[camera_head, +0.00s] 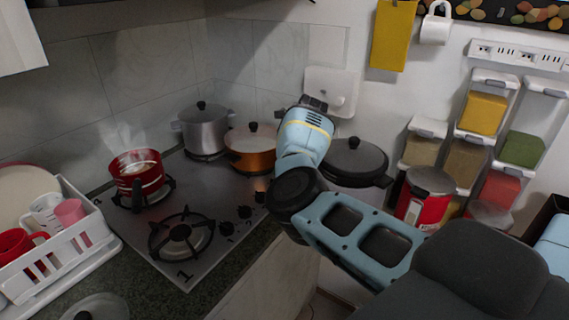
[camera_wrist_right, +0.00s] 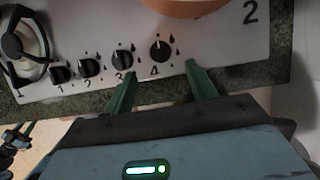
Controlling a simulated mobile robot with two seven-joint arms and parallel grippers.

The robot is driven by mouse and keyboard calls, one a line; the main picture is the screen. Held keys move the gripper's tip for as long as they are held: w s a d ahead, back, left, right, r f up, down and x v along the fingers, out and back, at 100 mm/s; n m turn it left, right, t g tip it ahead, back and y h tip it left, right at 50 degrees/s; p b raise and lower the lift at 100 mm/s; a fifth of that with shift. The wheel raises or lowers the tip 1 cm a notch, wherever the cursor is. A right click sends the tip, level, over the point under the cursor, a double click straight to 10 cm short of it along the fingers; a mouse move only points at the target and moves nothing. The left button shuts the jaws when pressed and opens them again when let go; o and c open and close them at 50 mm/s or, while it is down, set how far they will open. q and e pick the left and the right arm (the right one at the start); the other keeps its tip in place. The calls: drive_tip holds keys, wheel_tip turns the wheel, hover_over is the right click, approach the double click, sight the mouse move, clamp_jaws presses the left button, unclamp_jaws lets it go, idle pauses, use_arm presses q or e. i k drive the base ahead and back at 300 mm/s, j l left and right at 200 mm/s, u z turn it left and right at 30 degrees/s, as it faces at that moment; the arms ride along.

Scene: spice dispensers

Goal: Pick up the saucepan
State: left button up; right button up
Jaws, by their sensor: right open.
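Several pots are in the head view, and I cannot tell for certain which one is the saucepan. A steaming red pot (camera_head: 137,172) with a dark handle sits on the left burner. An orange lidded pot (camera_head: 252,158) stands on the stove nearer my right arm; an orange rounded bottom (camera_wrist_right: 185,7) shows at the top of the right wrist view. My right gripper (camera_wrist_right: 150,66) is open and empty, its green fingers over the stove's front edge by the knobs. Its fingers are hidden in the head view. My left gripper is not in view.
A silver pot (camera_head: 203,130) stands at the back of the stove (camera_head: 205,262). A black lidded pan (camera_head: 356,162) is right of my forearm. A white dish rack (camera_head: 75,250) with cups is at left. Spice dispensers (camera_head: 482,112) line the right wall.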

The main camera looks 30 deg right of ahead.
sight(147, 180)
drive_tip(key=k+j, duration=0.85)
